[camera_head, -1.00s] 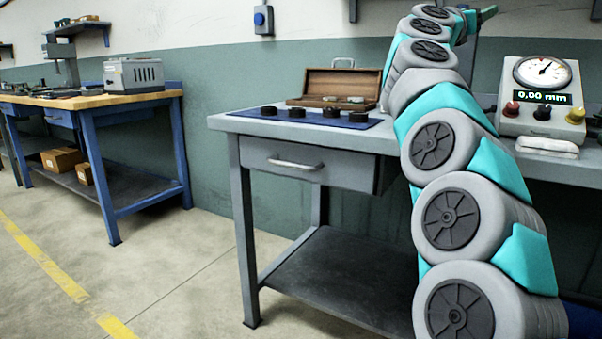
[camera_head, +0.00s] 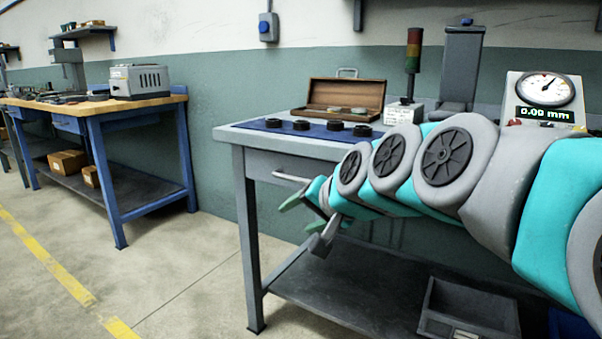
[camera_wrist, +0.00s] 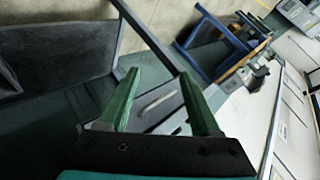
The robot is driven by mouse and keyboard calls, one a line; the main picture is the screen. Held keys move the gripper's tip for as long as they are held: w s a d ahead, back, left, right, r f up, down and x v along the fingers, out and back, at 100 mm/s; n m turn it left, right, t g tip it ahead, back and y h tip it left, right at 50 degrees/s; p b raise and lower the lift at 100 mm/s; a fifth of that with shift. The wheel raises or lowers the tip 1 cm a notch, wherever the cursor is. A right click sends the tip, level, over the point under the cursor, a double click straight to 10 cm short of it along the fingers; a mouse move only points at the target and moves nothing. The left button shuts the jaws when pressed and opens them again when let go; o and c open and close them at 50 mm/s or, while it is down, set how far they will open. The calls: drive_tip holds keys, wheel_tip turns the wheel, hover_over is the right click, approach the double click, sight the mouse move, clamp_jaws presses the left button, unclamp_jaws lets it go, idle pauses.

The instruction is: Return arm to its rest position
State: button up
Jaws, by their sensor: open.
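My arm stretches from the right edge of the head view toward the middle, in front of the grey workbench (camera_head: 262,146). My gripper (camera_head: 304,222) is at its far end, left of the arm links, in front of the bench's drawer side and below the tabletop. In the wrist view its two green fingers (camera_wrist: 160,100) stand wide apart with nothing between them. The drawer handle (camera_wrist: 155,103) shows behind the gap, apart from the fingers.
Several dark rings (camera_head: 302,125) lie on a blue mat (camera_head: 257,128). Behind them stand an open wooden case (camera_head: 345,93), a signal light (camera_head: 413,50) and a gauge (camera_head: 545,95). A grey bin (camera_head: 468,305) sits on the lower shelf. Floor to the left is clear.

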drive_tip(key=s+d+f+n+g+h, duration=0.1)
drive_tip(key=s+d+f, duration=0.4)
drive_tip(key=s, duration=0.6)
drive_tip(key=s+d+f+n+g+h+p, duration=0.1)
drive_tip(key=s+d+f+g+h, duration=0.2)
drive_tip(key=s+f, duration=0.6)
drive_tip(key=s+d+f+n+g+h, duration=0.1)
drive_tip(key=s+d+f+g, duration=0.5)
drive_tip(key=s, duration=0.6)
drive_tip(key=shift+s+d+f+n+g+h, duration=0.4)
drive_tip(key=shift+f+n, duration=0.2)
drive_tip(key=shift+f, duration=0.3)
drive_tip(key=shift+w, duration=0.1)
